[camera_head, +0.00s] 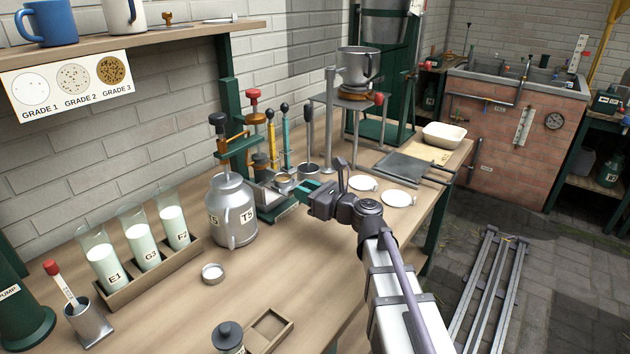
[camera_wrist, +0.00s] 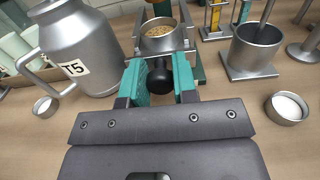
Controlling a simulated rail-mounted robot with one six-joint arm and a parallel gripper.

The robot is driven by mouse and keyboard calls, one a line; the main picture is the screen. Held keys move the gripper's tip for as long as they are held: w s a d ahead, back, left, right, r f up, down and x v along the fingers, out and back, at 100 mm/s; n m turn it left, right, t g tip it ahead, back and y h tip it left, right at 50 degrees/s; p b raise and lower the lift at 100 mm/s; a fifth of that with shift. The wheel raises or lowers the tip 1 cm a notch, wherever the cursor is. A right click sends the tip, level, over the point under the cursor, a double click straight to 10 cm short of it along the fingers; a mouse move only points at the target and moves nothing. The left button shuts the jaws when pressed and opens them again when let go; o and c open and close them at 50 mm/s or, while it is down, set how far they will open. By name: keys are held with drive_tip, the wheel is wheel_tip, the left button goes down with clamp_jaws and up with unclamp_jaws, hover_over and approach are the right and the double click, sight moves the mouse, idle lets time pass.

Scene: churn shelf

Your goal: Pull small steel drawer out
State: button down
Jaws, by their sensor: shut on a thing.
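The small steel drawer (camera_wrist: 137,44) lies straight ahead in the wrist view, with a round cup of grainy tan stuff (camera_wrist: 163,38) in it. Its dark ball knob (camera_wrist: 160,76) faces me. My gripper (camera_wrist: 160,82) has its teal fingers shut on the knob from both sides. In the head view my gripper (camera_head: 299,194) reaches in from the right, at the green stand (camera_head: 275,213) that carries the drawer (camera_head: 268,196). The fingers partly hide the drawer front there. I cannot tell exactly how far out it is.
A steel can marked T5 (camera_head: 232,212) stands close left of the drawer. A steel mortar-like cup (camera_wrist: 255,50) and a small white-filled dish (camera_wrist: 287,107) are at right. A small round dish (camera_head: 212,273) and a rack of glasses (camera_head: 150,275) are on the bench.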

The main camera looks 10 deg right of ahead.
drive_tip(key=shift+s+d, duration=0.3)
drive_tip(key=shift+d, duration=0.05)
drive_tip(key=c, duration=0.9)
unclamp_jaws()
drive_tip(key=v, duration=1)
drive_tip(key=shift+s+d, duration=0.25)
drive_tip(key=shift+s, duration=0.05)
